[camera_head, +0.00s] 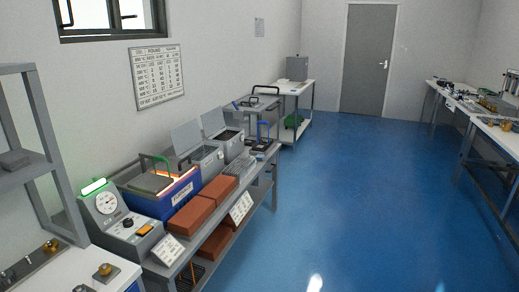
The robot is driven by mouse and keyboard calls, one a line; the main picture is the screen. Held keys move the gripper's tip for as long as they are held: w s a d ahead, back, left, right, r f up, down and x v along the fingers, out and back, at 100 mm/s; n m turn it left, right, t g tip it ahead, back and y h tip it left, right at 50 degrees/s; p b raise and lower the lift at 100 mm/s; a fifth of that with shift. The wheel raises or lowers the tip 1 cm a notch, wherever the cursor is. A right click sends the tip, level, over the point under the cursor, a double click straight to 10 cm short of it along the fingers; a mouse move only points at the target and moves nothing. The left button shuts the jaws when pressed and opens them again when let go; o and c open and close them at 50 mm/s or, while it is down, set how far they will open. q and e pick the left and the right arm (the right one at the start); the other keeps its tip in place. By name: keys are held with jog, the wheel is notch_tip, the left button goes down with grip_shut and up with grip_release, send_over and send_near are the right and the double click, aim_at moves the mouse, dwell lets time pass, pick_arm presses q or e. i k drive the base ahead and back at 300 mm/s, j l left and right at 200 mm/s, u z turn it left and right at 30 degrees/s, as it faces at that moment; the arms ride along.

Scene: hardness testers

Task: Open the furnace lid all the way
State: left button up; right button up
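The furnace (150,205) is a blue box on the bench along the left wall, with a white label on its front. Its greyish lid (150,183) lies about flat over the left part of the top, and a bright orange glow shows beside and behind it. An upright dark and green handle shape stands at the lid's back; I cannot tell exactly how it is attached. Neither of my grippers is in view.
A control unit with a dial (106,204) stands left of the furnace. Red-brown bricks (191,215) lie in front of it. Two grey boxes with raised lids (207,160) stand beyond. A grey shelf rack (40,150) is at left. The blue floor (350,200) is clear.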

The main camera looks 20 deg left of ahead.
aim_at(150, 183)
jog(key=i, duration=0.7)
jog(key=i+l+u, duration=0.15)
jog(key=i, duration=0.6)
jog(key=i+l+u, duration=0.1)
jog(key=i+u, duration=0.25)
jog(key=i+l+u, duration=0.35)
jog(key=i, duration=0.2)
jog(key=i+l+u, duration=0.25)
jog(key=i+u, duration=0.15)
